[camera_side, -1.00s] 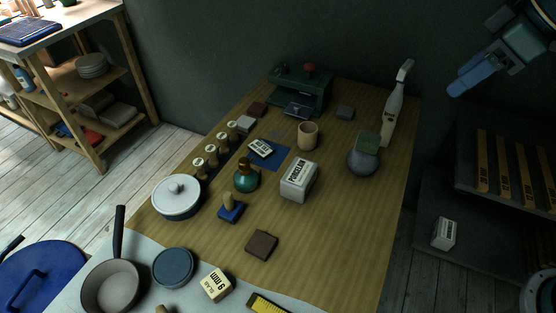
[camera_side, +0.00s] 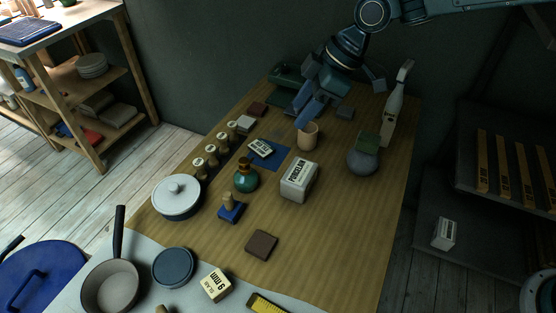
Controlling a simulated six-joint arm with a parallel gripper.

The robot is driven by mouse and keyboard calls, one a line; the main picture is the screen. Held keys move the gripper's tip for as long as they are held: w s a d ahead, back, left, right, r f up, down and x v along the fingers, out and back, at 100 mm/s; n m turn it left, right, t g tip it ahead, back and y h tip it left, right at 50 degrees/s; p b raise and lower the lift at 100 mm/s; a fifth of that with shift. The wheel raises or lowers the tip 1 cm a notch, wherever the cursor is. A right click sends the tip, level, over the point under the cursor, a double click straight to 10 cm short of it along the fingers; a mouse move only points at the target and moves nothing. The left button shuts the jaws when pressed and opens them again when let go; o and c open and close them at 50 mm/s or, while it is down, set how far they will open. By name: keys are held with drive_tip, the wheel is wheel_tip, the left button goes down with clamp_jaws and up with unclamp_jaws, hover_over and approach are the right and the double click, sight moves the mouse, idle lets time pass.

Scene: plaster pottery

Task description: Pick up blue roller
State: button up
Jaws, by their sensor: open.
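My gripper (camera_side: 309,114) hangs over the far part of the wooden table, with its blue fingers pointing down and left. It is open, and nothing shows between the fingers. It is in front of the green press and just above and behind the tan cup (camera_side: 308,135). A small blue piece with an upright wooden handle (camera_side: 230,209) stands near the table's left side, in front of the green bottle. It is the closest match to a blue roller, but I cannot tell if it is one. My gripper is well apart from it.
A green bottle (camera_side: 245,177), a white porcelain box (camera_side: 299,182) and a white lidded pot (camera_side: 176,196) stand around the blue piece. A white spray bottle (camera_side: 393,115) and a grey round pot (camera_side: 362,162) stand at right. The table's front right is clear.

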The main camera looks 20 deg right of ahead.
sight(228, 200)
drive_tip(key=w+a+f+n+g+y, duration=0.1)
drive_tip(key=a+f+n+g, duration=0.1)
drive_tip(key=a+f, duration=0.8)
wheel_tip(228, 200, down, 3)
drive_tip(key=shift+a+r+n, duration=0.2)
drive_tip(key=shift+n, duration=0.7)
drive_tip(key=x, duration=0.8)
drive_tip(key=shift+a, duration=0.15)
drive_tip(key=shift+a+f, duration=0.1)
drive_tip(key=shift+f, duration=0.05)
drive_tip(key=shift+f, duration=0.1)
drive_tip(key=shift+x, duration=2.55)
drive_tip(key=shift+w, duration=0.15)
clamp_jaws()
